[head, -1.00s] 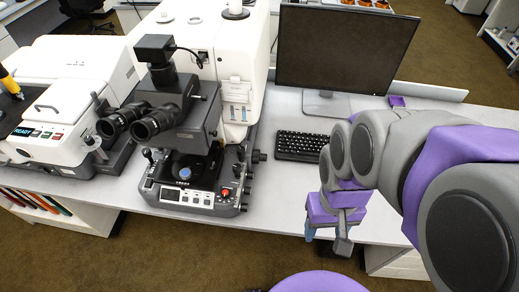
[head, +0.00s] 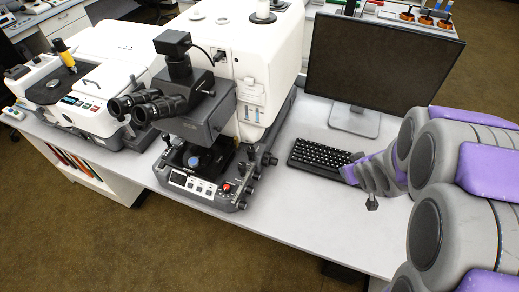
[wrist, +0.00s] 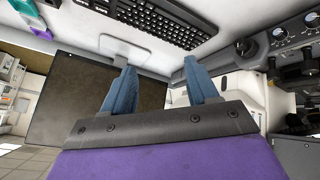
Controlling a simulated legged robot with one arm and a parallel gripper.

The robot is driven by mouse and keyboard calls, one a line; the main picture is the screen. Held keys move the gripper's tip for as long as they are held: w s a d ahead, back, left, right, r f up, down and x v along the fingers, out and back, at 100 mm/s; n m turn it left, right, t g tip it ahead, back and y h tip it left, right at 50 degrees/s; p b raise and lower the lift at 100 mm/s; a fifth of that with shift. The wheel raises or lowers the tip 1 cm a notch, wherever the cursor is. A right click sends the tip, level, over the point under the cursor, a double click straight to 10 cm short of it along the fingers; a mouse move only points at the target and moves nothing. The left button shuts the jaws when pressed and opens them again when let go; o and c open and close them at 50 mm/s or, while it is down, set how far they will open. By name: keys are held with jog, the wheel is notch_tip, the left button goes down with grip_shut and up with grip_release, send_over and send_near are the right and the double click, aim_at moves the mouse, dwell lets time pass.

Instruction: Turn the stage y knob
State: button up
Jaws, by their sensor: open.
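The microscope (head: 205,110) stands on the bench left of my arm. Dark knobs (head: 268,158) stick out from the right side of its base, and the frames do not show which one is the stage y knob. In the wrist view, a round dark knob (wrist: 245,47) and other controls are at the upper right, beyond my right finger. My gripper (wrist: 160,85) is open, with two blue fingers apart and nothing between them. In the head view my arm's end is over the bench by the keyboard, right of the knobs and apart from them; its fingers are not clearly visible there.
The keyboard (head: 322,157) lies between the microscope and my arm. The monitor (head: 378,58) stands behind it. A white instrument (head: 95,90) stands left of the microscope. The bench front (head: 300,220) between microscope and arm is clear.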

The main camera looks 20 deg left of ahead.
jog(key=w+a+f+n+y, duration=0.1)
jog(key=a+f+n+y, duration=0.15)
jog(key=a, duration=0.35)
jog(key=w+a+f+n+y, duration=0.1)
jog(key=w+a+f+y, duration=0.15)
jog(key=a, duration=0.35)
jog(key=n+y, duration=0.1)
jog(key=y, duration=0.4)
send_near(250, 148)
jog(key=shift+y, duration=0.3)
jog(key=b+x, duration=0.1)
jog(key=x, duration=0.5)
jog(key=b+x, duration=0.1)
jog(key=x, duration=0.2)
jog(key=shift+w+f+b, duration=0.15)
jog(key=shift+f+b, duration=0.2)
jog(key=shift+f, duration=0.2)
jog(key=shift+a+f, duration=0.15)
jog(key=shift+a, duration=0.5)
jog(key=shift+d+r, duration=0.2)
jog(key=shift+d, duration=0.55)
jog(key=c, duration=0.3)
jog(key=shift+a+r, duration=0.15)
jog(key=c, duration=0.7)
